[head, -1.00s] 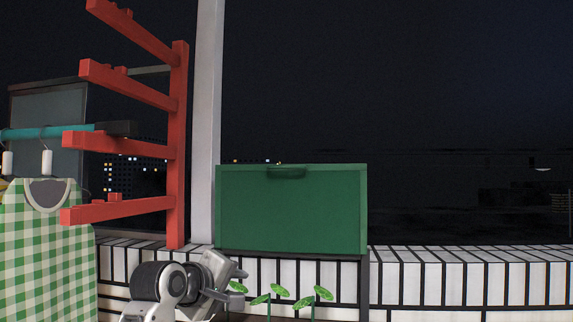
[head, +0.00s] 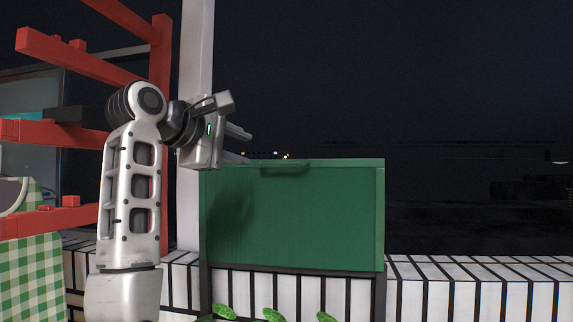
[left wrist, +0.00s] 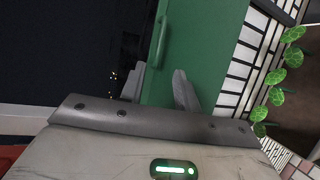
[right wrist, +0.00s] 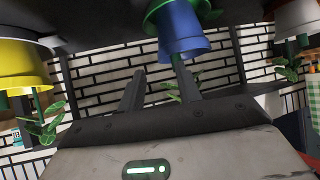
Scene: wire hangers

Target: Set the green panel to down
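The green panel (head: 300,220) stands upright in the middle of the head view, with a dark green handle (head: 285,169) at its top edge. My left gripper (head: 242,146) is at the panel's upper left corner, left of the handle. In the left wrist view the left gripper (left wrist: 162,86) is open, with one finger in front of the panel (left wrist: 207,45) and the other beyond its top edge. I cannot tell whether it touches. My right gripper (right wrist: 159,88) is open and empty in the right wrist view; it is outside the head view.
A red rack (head: 162,100) and a white post (head: 194,60) stand left of the panel. A green checked garment (head: 35,275) hangs at far left. Green leaves (head: 272,314) are below the panel. Blue (right wrist: 183,30) and yellow (right wrist: 22,68) pots hang near my right gripper.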

